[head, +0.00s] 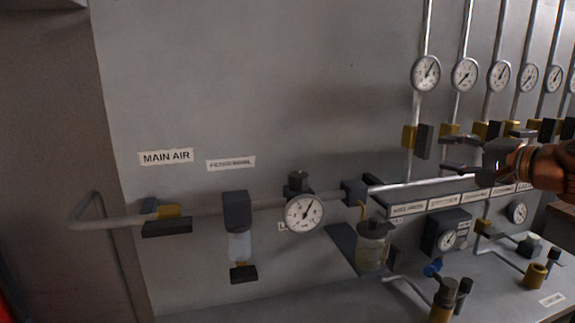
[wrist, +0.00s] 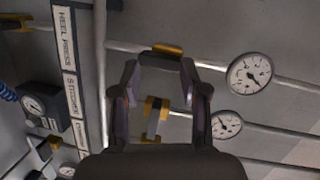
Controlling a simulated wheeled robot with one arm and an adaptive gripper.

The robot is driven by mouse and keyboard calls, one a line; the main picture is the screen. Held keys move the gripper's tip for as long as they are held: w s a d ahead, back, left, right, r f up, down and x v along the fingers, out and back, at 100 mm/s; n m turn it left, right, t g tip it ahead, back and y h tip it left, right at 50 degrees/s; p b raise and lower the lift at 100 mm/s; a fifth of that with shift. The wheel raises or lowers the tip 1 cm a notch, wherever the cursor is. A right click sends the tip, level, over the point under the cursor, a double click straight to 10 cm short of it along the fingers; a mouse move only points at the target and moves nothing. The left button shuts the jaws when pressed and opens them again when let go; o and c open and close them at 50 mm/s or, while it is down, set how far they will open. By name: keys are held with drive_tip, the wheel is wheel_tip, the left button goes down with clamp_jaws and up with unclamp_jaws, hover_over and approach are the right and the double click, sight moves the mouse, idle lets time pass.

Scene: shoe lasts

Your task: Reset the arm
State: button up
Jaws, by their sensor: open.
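My gripper (head: 450,153) is at the right in the head view, in front of the pipe panel, with its two fingers pointing left. It is open with nothing held. In the wrist view the open fingers (wrist: 159,82) point up the picture. A yellow-and-dark valve (wrist: 155,115) on a pipe shows between them, beyond the gripper; I cannot tell how far beyond. My arm (head: 548,165) comes in from the right edge and hides part of the panel behind it.
The main air line (head: 200,209) runs along the wall with a gauge (head: 304,213) on it. Vertical drop pipes with gauges (head: 426,73) and valves (head: 416,140) stand behind my gripper. A glass-bowled unit (head: 372,248) hangs below. The wall (head: 250,80) at upper left is bare.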

drive_tip(key=s+a+f+n+g+y, duration=0.1)
drive_tip(key=s+a+f+n+g, duration=0.15)
drive_tip(key=a, duration=0.55)
drive_tip(key=s+a+f+n+g, duration=0.2)
drive_tip(key=a+f+n, duration=0.1)
drive_tip(key=a, duration=0.4)
drive_tip(key=s+a+f+n+g+h, duration=0.25)
drive_tip(key=s+a+f+g, duration=0.25)
drive_tip(key=s+a+f, duration=0.35)
drive_tip(key=s+d+f+n+g+h, duration=0.1)
drive_tip(key=s+d+f+g+h, duration=0.1)
drive_tip(key=s+f, duration=0.7)
drive_tip(key=s+d+f+n+g+h, duration=0.1)
drive_tip(key=s+d+f+g+h, duration=0.2)
drive_tip(key=s+f, duration=0.6)
drive_tip(key=s+g+h, duration=0.1)
drive_tip(key=s, duration=0.4)
drive_tip(key=shift+d+f+n+g, duration=0.2)
drive_tip(key=shift+f+n+g, duration=0.1)
drive_tip(key=shift+f+g, duration=0.05)
drive_tip(key=shift+c, duration=0.2)
